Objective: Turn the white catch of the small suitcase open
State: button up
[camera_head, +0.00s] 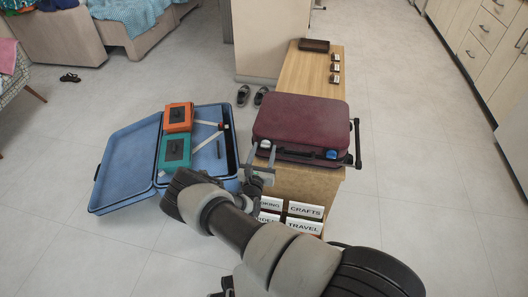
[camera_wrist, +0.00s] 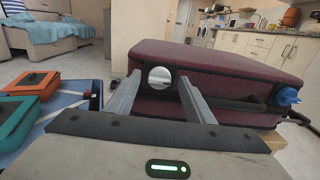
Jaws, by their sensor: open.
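The small suitcase is maroon (camera_head: 300,118) and lies shut on the wooden bench; it also fills the right of the wrist view (camera_wrist: 235,72). Its white catch (camera_wrist: 160,78) is a round knob on the front face, near the left corner; in the head view it is a small pale spot (camera_head: 265,144). A blue catch (camera_wrist: 287,96) sits farther right on the same face, also visible in the head view (camera_head: 331,154). My gripper (camera_head: 262,165) is open and empty in front of the white catch. In the wrist view its fingers (camera_wrist: 156,95) stand either side of the knob, apparently not touching it.
A large blue suitcase (camera_head: 125,167) lies open on the floor at left, holding an orange box (camera_head: 178,116) and a teal box (camera_head: 174,150). The wooden bench (camera_head: 305,75) bears a dark tray (camera_head: 314,45). Label cards (camera_head: 305,210) stand below its front end. Floor right of the bench is clear.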

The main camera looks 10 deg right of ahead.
jog(key=shift+w+d, duration=0.1)
jog(key=shift+w, duration=0.15)
jog(key=c, duration=1)
jog(key=shift+c, duration=0.2)
